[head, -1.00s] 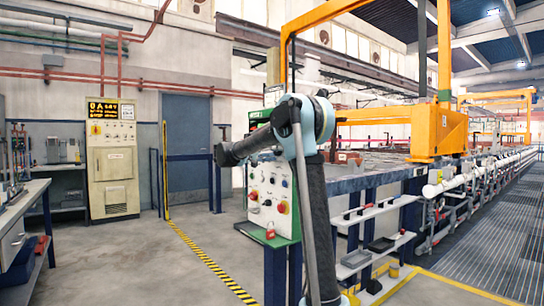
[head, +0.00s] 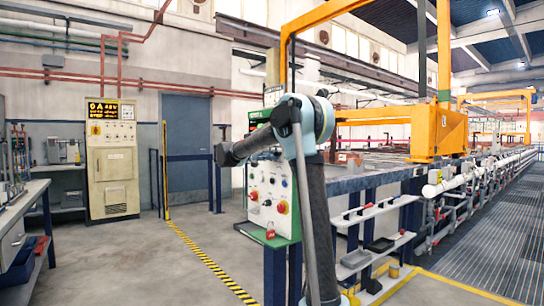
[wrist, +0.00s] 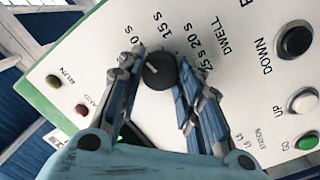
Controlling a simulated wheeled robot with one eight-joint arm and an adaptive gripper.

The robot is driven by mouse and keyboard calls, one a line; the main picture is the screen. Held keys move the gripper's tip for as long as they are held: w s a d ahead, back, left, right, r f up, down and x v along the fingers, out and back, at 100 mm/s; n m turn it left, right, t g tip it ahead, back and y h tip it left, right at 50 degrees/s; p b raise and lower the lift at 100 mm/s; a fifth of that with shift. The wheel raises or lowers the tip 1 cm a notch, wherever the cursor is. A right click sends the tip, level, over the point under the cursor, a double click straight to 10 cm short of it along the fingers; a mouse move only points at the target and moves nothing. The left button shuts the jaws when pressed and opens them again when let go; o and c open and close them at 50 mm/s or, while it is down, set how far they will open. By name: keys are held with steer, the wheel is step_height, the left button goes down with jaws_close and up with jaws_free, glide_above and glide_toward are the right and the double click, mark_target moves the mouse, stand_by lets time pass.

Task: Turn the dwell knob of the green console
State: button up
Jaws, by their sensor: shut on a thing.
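The green console (head: 284,226) stands at the centre of the head view, its white panel carrying several knobs, buttons and lamps. In the wrist view its panel (wrist: 235,108) shows tilted. The black round dwell knob (wrist: 160,70) has the labels 10 s, 15 s, 20 s, 25 s and DWELL around it. A short pale pointer line shows on its face. My gripper (wrist: 160,74) has one finger on each side of the knob and is shut on it. In the head view my arm covers part of the console, and I cannot make out the gripper or the dwell knob.
The panel also bears a black DOWN button (wrist: 295,41), a white UP button (wrist: 303,101), a green GO button (wrist: 307,143) and a red lamp (wrist: 81,110). A tank bench (head: 385,178) adjoins the console at right. Open floor (head: 150,255) lies to the left.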

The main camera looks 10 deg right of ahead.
steer(key=shift+a+n, duration=0.1)
steer(key=shift+n, duration=0.3)
steer(key=shift+f+n+t, duration=0.15)
steer(key=shift+n+t, duration=0.25)
steer(key=shift+n, duration=3.1)
steer(key=o, duration=1.1)
steer(key=shift+w+f, duration=0.1)
steer(key=shift+w, duration=0.05)
